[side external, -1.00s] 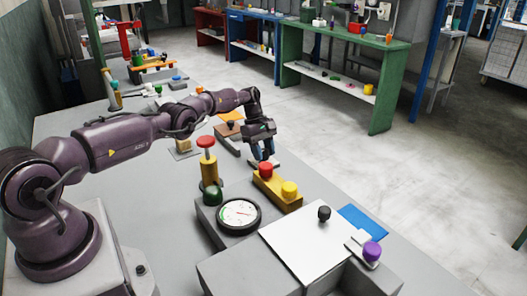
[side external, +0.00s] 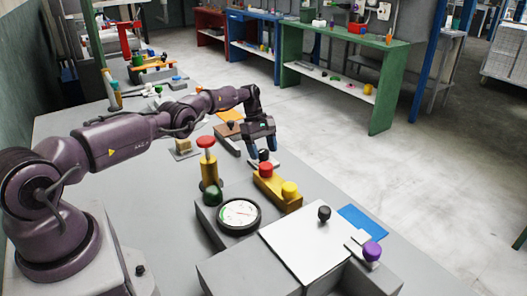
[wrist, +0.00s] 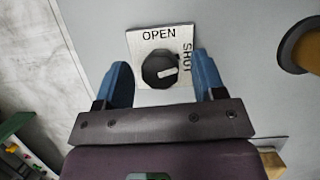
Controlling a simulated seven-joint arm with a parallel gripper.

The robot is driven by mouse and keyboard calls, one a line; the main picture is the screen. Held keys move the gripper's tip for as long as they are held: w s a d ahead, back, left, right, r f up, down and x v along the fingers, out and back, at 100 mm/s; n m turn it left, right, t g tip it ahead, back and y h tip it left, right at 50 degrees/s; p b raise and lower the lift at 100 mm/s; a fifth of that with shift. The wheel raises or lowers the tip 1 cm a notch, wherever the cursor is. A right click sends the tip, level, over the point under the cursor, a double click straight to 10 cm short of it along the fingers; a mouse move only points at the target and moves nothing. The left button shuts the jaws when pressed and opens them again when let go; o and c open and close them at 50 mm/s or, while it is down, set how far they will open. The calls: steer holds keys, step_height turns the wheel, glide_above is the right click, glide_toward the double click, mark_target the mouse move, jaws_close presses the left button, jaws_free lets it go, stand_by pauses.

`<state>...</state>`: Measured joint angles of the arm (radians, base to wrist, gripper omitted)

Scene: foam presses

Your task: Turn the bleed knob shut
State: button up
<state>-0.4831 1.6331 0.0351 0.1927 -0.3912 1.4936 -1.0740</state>
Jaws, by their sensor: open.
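The bleed knob (wrist: 160,69) is black and many-sided, with a white pointer mark on top. It sits on a pale plate (wrist: 137,42) marked OPEN at the top and SHUT on the right. In the wrist view the mark points right and slightly up, toward the SHUT side. My gripper (wrist: 160,78) is open, with one blue finger on each side of the knob and visible gaps between. In the side view my gripper (side external: 260,149) hangs over the plate, and the dark knob (side external: 263,155) shows just below and between the fingertips.
A red-topped yellow post (side external: 208,165) and a dial gauge (side external: 239,216) are nearby. The bench edge and floor lie to the right.

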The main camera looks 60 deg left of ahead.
steer(key=r, duration=0.9)
steer(key=shift+a, duration=0.4)
steer(key=shift+w+d+r, duration=0.1)
steer(key=shift+w+d, duration=0.05)
steer(key=shift+d, duration=0.15)
steer(key=w+d+r+m, duration=0.1)
steer(key=w+d+r, duration=0.15)
steer(key=d, duration=0.25)
steer(key=m+t+y, duration=0.3)
steer(key=m+y, duration=0.5)
glide_toward(263, 150)
steer(key=x, duration=1)
steer(key=shift+d, duration=0.2)
